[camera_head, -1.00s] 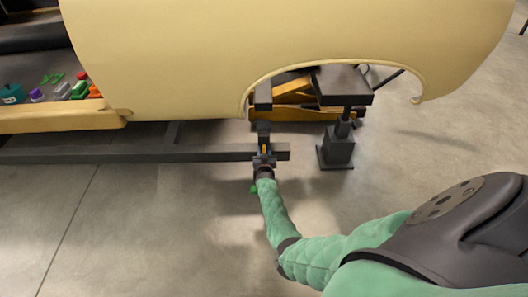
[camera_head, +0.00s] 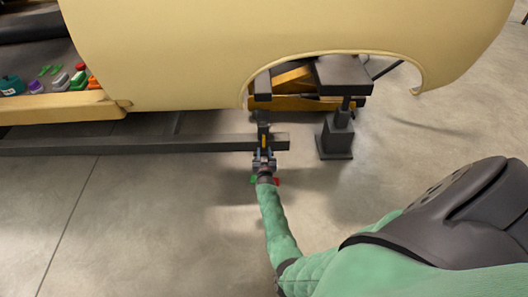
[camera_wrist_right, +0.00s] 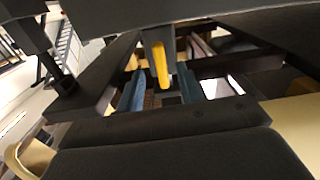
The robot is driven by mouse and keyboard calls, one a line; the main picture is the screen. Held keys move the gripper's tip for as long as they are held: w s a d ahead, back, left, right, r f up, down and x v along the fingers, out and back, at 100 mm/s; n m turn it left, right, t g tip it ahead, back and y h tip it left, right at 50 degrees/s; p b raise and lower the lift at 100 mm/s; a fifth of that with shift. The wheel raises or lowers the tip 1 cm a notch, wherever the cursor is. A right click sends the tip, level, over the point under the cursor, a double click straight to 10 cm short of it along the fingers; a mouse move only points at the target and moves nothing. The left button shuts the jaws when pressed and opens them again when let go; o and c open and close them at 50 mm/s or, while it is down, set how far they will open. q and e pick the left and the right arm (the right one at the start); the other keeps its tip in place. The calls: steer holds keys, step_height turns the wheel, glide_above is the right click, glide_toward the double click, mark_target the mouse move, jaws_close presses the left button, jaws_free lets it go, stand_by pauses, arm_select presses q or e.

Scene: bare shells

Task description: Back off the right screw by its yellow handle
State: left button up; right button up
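The yellow handle (camera_head: 264,140) hangs upright on the dark screw clamp at the right end of the long grey beam, below the cream car body. It also shows in the right wrist view (camera_wrist_right: 160,64), at top centre. My right gripper (camera_head: 264,157) is just in front of and below the handle. In the right wrist view its two blue-grey fingers (camera_wrist_right: 160,88) stand apart, one to each side of the handle's line, with a gap between them. I see no contact with the handle. My left gripper is in neither view.
The grey beam (camera_head: 200,144) runs left from the clamp. A dark jack stand (camera_head: 337,137) stands just right of it under the wheel arch. The cream car body (camera_head: 250,50) overhangs the spot. Small coloured items lie at far left. The floor in front is clear.

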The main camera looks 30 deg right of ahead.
steer(key=p+v, duration=0.4)
steer(key=v, duration=0.5)
steer(key=shift+p, duration=0.3)
stand_by(1.0)
stand_by(0.5)
